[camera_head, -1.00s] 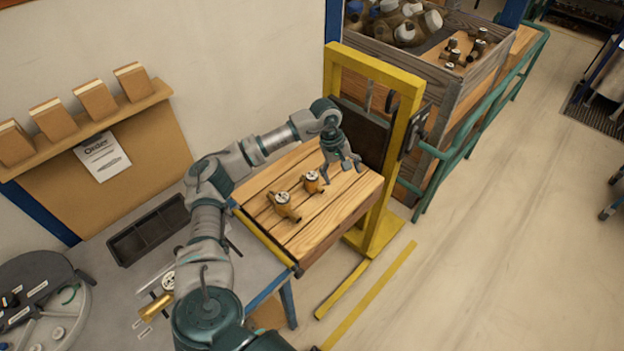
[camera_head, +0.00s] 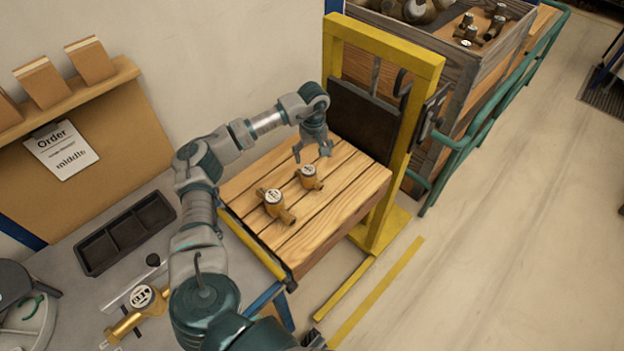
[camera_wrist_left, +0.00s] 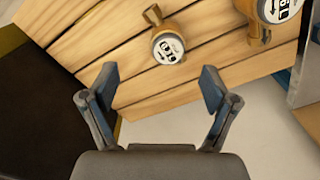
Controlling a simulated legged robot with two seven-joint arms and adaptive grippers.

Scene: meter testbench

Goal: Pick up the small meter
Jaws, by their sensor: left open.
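Two brass meters with white dials lie on a slatted wooden platform (camera_head: 335,205). The small meter (camera_head: 309,177) is nearer the yellow frame, and a larger meter (camera_head: 275,205) lies to its left and nearer the camera. My left gripper (camera_head: 312,156) is open and empty above the platform, just behind the small meter. In the left wrist view the small meter (camera_wrist_left: 168,47) shows beyond the gap between the open fingers (camera_wrist_left: 160,88), apart from them. The larger meter (camera_wrist_left: 270,12) is cut off at the top right there. My right gripper is not seen.
A yellow frame (camera_head: 385,55) with a dark panel (camera_head: 360,120) stands right of the platform. A wooden crate (camera_head: 480,65) holds more meters behind it. A third brass meter (camera_head: 138,308) lies on the grey bench near a black tray (camera_head: 125,232).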

